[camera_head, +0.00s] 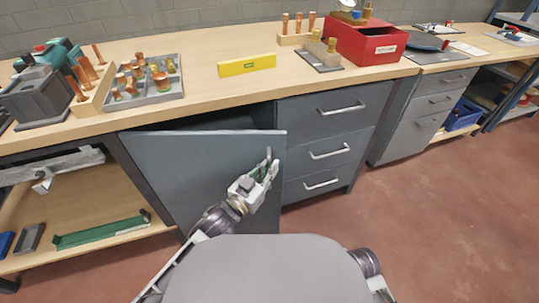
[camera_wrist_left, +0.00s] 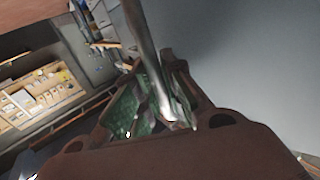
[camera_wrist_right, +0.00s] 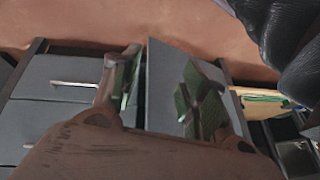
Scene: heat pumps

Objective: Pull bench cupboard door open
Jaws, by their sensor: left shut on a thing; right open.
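The grey bench cupboard door (camera_head: 190,170) stands ajar under the wooden bench top, with a dark gap along its top edge. Its right edge is swung out towards me, and its hinge side appears to be at the left. My left gripper (camera_head: 262,172) is at the door's right side, shut on the upright metal door handle (camera_head: 269,155). In the left wrist view the handle (camera_wrist_left: 150,50) runs between the green-padded fingers (camera_wrist_left: 155,108). My right gripper (camera_wrist_right: 160,85) is open and empty in the right wrist view; the door (camera_wrist_right: 170,85) shows beyond its fingers.
A grey drawer unit (camera_head: 330,145) with bar handles stands right of the door. The open shelf (camera_head: 80,205) at left holds a green item (camera_head: 100,232). The bench top (camera_head: 200,100) carries fittings, a yellow level (camera_head: 246,65) and a red box (camera_head: 365,42). Red floor at right is clear.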

